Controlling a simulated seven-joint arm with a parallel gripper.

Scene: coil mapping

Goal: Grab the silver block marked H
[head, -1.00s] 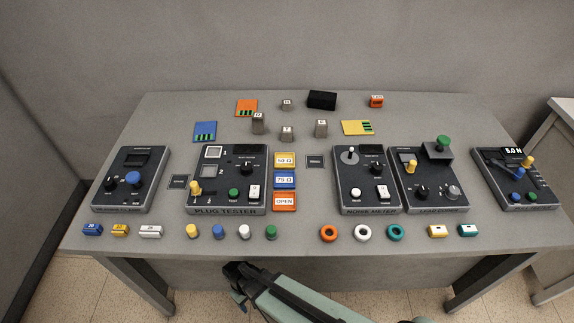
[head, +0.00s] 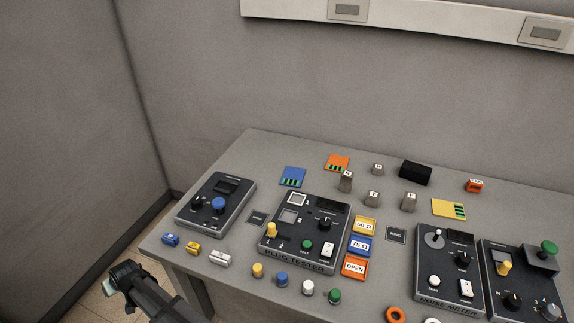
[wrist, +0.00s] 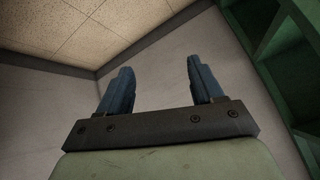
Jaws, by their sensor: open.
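Several small silver blocks with white marked tops stand at the back of the table. A taller one (head: 346,183) is just right of the blue card. A small one (head: 378,169) is behind it, and two more stand in front, one at centre (head: 373,199) and one to the right (head: 409,202). Their letters are too small for me to read surely, so I cannot tell which is H. My gripper (head: 124,276) is off the table's front left corner, far from the blocks. In the wrist view my gripper (wrist: 160,65) is open, with nothing between its fingers.
Control boxes, including the plug tester (head: 305,232) and noise meter (head: 449,265), stand in front of the blocks. An orange card (head: 338,162), black box (head: 415,172), yellow card (head: 449,209) and orange block (head: 474,186) surround them. Knobs and small blocks line the front edge.

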